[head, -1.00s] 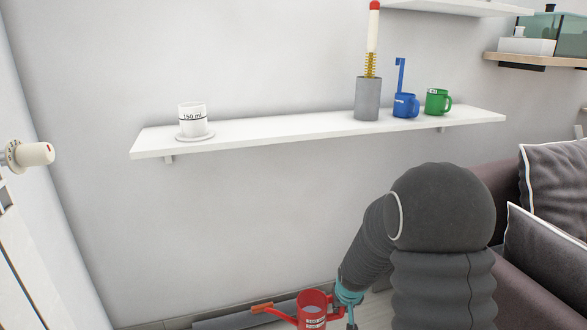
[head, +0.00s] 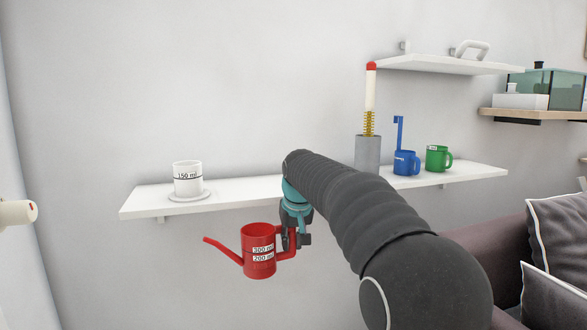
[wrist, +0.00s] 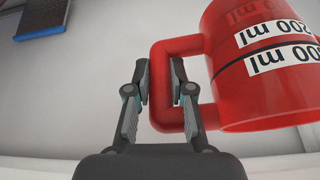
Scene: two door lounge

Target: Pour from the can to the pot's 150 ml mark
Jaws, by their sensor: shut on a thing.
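A red can (head: 259,252) with a long spout and marks reading 300 ml and 200 ml hangs upright from my gripper (head: 293,238), below the front of the shelf. My gripper is shut on its handle; in the wrist view the fingers (wrist: 159,85) stand on both sides of the red handle, with the can body (wrist: 262,75) to the right. The can's spout points left. The white pot (head: 187,179) with a 150 ml line stands upright on a white saucer (head: 187,197) at the shelf's left end, up and left of the can. The can's contents are hidden in these views.
The white wall shelf (head: 240,189) also bears a grey cylinder (head: 367,153) with a spring and red-tipped rod, a blue mug (head: 405,163) and a green mug (head: 437,160). A sofa (head: 495,245) is at right. The shelf's middle is partly behind my arm.

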